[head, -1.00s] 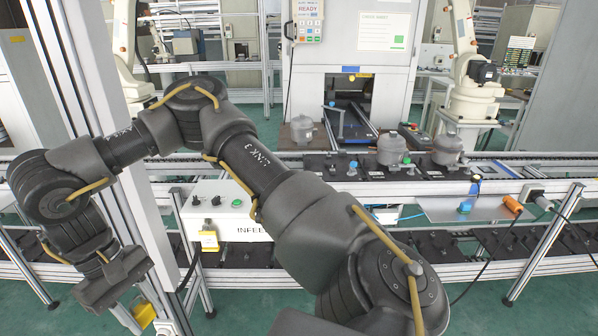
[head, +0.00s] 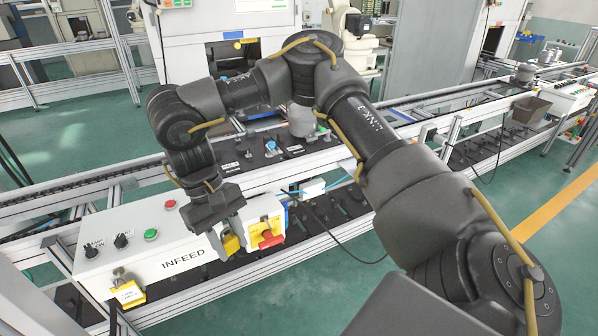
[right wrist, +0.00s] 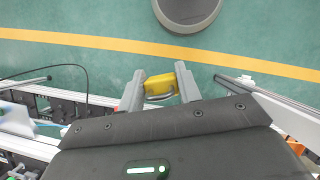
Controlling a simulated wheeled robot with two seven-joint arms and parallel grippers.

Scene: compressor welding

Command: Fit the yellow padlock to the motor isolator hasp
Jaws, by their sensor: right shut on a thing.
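My right gripper (head: 229,234) is shut on the yellow padlock (head: 231,244), pointing down at the right end of the INFEED box. The padlock also shows between the two fingers in the right wrist view (right wrist: 160,84), its shackle toward the palm. The motor isolator (head: 264,228) is a pale box with a yellow face and red handle, just right of the padlock in the head view. I cannot tell if padlock and isolator touch. The hasp cannot be made out. My left gripper is not in view.
The INFEED control box (head: 150,245) has buttons, knobs and a hanging yellow-and-white tag (head: 130,293). Behind it runs the conveyor (head: 90,193) with dark fixtures and a grey compressor (head: 301,119). A black cable hangs right of the isolator.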

